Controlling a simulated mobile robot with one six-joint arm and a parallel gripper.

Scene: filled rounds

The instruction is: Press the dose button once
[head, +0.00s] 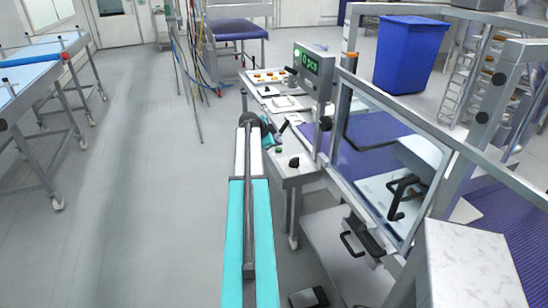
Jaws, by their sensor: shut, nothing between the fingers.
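My gripper (281,129) is at the end of my teal and white arm, over the near left part of a metal machine table (305,178). It is shut and looks empty. A small green button (279,150) sits on the table top just below the gripper in the picture, apart from it. A black knob (294,162) stands to the right of the green button. I cannot read any label saying which control is the dose button. A display (306,60) with green characters, seemingly "0 pcs", stands behind on a grey housing.
Small orange controls (267,77) and white trays (284,104) lie farther back on the table. A metal guard frame (420,128) with black handles stands on the right, beside a purple conveyor (375,146). Open grey floor (130,190) lies left.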

